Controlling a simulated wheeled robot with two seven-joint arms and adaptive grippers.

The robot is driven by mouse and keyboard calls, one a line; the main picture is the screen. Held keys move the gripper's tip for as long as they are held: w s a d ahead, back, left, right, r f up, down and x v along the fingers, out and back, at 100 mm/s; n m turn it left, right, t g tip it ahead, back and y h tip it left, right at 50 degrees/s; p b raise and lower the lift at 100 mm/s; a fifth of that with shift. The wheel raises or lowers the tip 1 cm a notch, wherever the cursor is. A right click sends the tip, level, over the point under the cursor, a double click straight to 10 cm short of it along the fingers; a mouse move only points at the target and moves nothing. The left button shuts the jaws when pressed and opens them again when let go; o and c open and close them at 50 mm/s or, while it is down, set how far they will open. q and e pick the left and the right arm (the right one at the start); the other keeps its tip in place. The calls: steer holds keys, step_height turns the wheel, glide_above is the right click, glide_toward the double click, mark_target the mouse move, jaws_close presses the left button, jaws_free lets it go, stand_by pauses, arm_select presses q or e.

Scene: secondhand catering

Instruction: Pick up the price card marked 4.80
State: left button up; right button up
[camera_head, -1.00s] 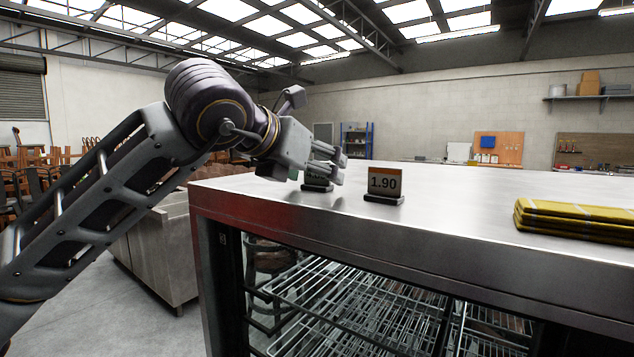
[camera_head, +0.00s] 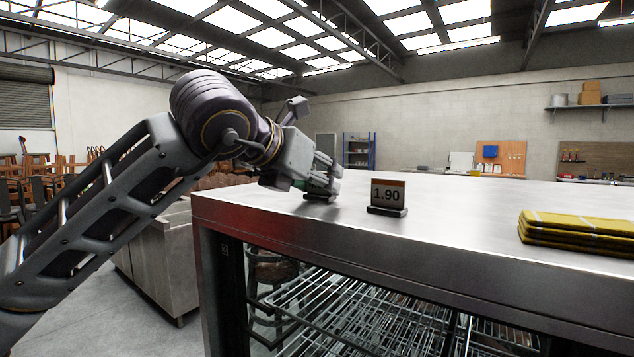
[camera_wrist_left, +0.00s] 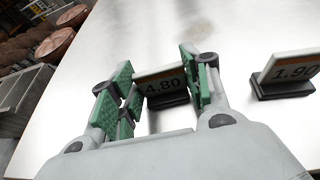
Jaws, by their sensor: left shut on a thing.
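The price card marked 4.80 (camera_wrist_left: 163,84) stands on a dark base between the green-padded fingers of my left gripper (camera_wrist_left: 160,88) in the left wrist view. The gripper is shut on the card, with a finger at each side of it. In the head view my left gripper (camera_head: 326,178) is low over the counter top, and its fingers hide the card's face. Only the card's dark base (camera_head: 319,197) shows below them, at the counter surface. My right gripper is not in view.
A second price card marked 1.90 (camera_head: 387,195) stands close to the right, also in the left wrist view (camera_wrist_left: 290,72). Folded yellow cloths (camera_head: 578,232) lie farther right on the steel counter (camera_head: 460,215). Wire racks (camera_head: 370,310) are below. The counter between card and cloths is clear.

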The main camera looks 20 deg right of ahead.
arm_select(q)
steer(key=shift+r, duration=0.5)
step_height(320, 180, up, 11)
step_height(320, 180, up, 5)
glide_above(316, 195)
steer(key=shift+r, duration=0.4)
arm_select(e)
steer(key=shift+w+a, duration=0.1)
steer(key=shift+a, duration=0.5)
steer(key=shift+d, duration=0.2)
